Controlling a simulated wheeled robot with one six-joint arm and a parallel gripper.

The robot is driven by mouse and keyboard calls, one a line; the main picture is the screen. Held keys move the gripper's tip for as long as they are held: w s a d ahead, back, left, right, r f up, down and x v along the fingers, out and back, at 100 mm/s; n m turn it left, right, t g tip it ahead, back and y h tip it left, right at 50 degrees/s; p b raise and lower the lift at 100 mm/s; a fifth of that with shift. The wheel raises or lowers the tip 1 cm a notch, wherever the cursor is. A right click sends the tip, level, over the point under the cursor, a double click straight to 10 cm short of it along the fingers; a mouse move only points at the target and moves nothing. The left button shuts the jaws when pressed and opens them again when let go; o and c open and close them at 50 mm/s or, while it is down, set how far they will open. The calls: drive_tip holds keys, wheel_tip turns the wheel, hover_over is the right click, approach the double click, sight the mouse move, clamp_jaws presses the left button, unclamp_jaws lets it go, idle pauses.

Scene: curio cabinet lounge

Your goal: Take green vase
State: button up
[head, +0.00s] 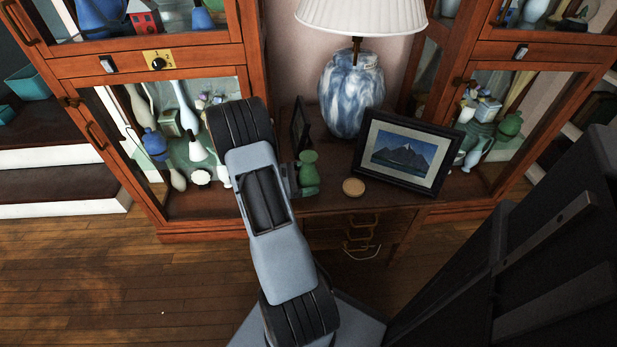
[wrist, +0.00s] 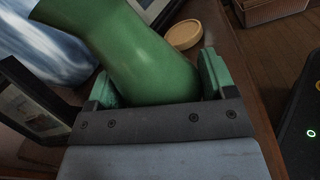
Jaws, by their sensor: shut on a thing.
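A green vase (head: 309,174) is at the end of my arm in the head view, above the front of the small wooden table between two cabinets. In the wrist view the green vase (wrist: 147,62) fills the space between the two green-padded fingers of my gripper (wrist: 158,88). My gripper (head: 296,177) is shut on the vase, and my arm partly covers it in the head view. The vase's lower end is hidden by the gripper in the wrist view. I cannot tell whether its base touches the tabletop.
A blue-and-white lamp (head: 351,92), a framed mountain picture (head: 402,157) and a round tan disc (head: 353,187) stand near the vase on the table. A dark frame (head: 299,125) is just behind it. Glass cabinets (head: 165,228) with ornaments flank the table. The wooden floor (head: 110,285) is clear.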

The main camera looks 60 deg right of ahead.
sight(302, 170)
drive_tip(key=shift+r, duration=0.1)
drive_tip(key=shift+r, duration=0.25)
drive_tip(key=r, duration=0.1)
drive_tip(key=r+p, duration=0.2)
drive_tip(key=shift+s+a+r, duration=0.1)
drive_tip(key=shift+a+r, duration=0.15)
drive_tip(key=s+a+r+p, duration=0.5)
drive_tip(key=a+r, duration=0.3)
drive_tip(key=a, duration=0.4)
drive_tip(key=shift+s+a+r, duration=0.15)
drive_tip(key=shift+s+r, duration=0.15)
drive_tip(key=shift+r, duration=0.1)
